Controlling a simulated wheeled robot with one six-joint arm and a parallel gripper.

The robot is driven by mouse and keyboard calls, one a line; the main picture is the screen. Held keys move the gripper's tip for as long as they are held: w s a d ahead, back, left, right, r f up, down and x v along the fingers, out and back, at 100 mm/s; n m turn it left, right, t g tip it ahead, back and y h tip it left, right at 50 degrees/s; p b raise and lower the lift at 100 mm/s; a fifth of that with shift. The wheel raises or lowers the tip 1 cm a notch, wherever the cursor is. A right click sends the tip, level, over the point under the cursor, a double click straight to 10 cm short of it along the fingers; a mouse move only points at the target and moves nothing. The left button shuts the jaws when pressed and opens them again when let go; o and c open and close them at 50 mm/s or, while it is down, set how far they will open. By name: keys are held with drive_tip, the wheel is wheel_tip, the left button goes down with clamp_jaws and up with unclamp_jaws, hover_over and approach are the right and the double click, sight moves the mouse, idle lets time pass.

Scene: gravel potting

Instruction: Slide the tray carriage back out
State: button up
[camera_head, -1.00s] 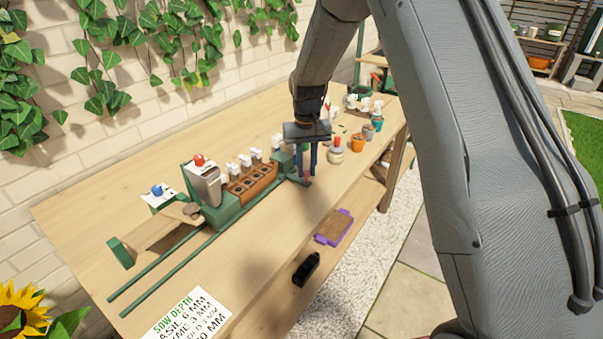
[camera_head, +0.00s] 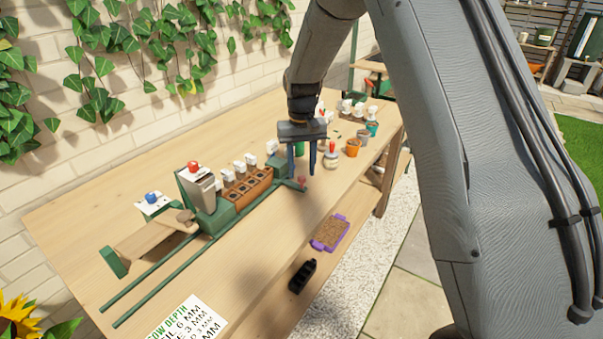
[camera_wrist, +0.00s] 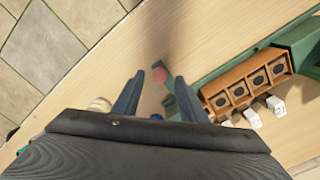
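The tray carriage shows as a terracotta tray (camera_head: 245,193) with a row of dark round cells, sitting along the green base to the right of the grey hopper (camera_head: 203,186). It also shows at the right of the wrist view (camera_wrist: 240,95). A small red knob (camera_head: 302,182) is on a green arm at the base's right end; in the wrist view the knob (camera_wrist: 160,74) lies between and beyond my fingertips. My gripper (camera_head: 302,174) is open, its two blue fingers apart over the knob. I see no contact with it.
Green rails (camera_head: 160,275) run left past a wooden ramp (camera_head: 150,245). White-tagged markers (camera_head: 250,160) stand behind the tray. Pots, one orange (camera_head: 353,148), stand at right.

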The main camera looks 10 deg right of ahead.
wheel_tip(320, 180, up, 6)
drive_tip(key=shift+f+b, duration=0.1)
drive_tip(key=shift+b, duration=0.45)
drive_tip(key=s+d+f, duration=0.1)
drive_tip(key=s+d, duration=0.1)
drive_tip(key=s, duration=0.8)
drive_tip(key=s+d, duration=0.3)
drive_tip(key=s, duration=0.7)
drive_tip(key=s+d+f, duration=0.1)
drive_tip(key=s+d, duration=0.2)
drive_tip(key=s, duration=0.7)
drive_tip(key=shift+s+f+m+t, duration=0.15)
drive_tip(key=shift+f+m+t, duration=0.15)
